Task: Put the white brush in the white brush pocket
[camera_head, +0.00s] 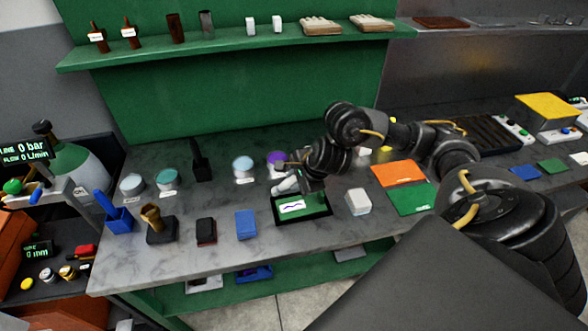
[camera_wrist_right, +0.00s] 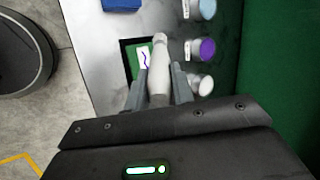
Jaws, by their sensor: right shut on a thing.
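The white brush (camera_wrist_right: 159,72) is clamped between the two fingers of my right gripper (camera_wrist_right: 158,88) in the right wrist view, its narrow end pointing away from the palm. In the head view the white brush (camera_head: 285,186) shows beside my right gripper (camera_head: 296,178), over the rear part of a black-framed green tray (camera_head: 318,207). Whether it touches the tray is hard to tell. I cannot identify a white brush pocket for certain; a small white block (camera_head: 358,201) stands right of the tray. My left gripper is not in view.
A blue holder (camera_head: 119,218) and a black holder (camera_head: 161,233) with a tan brush stand at the left. Dark (camera_head: 206,231) and blue (camera_head: 245,224) blocks stand left of the tray. Round pots, one purple (camera_head: 276,158), line the back. An orange sheet (camera_head: 398,173) lies right.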

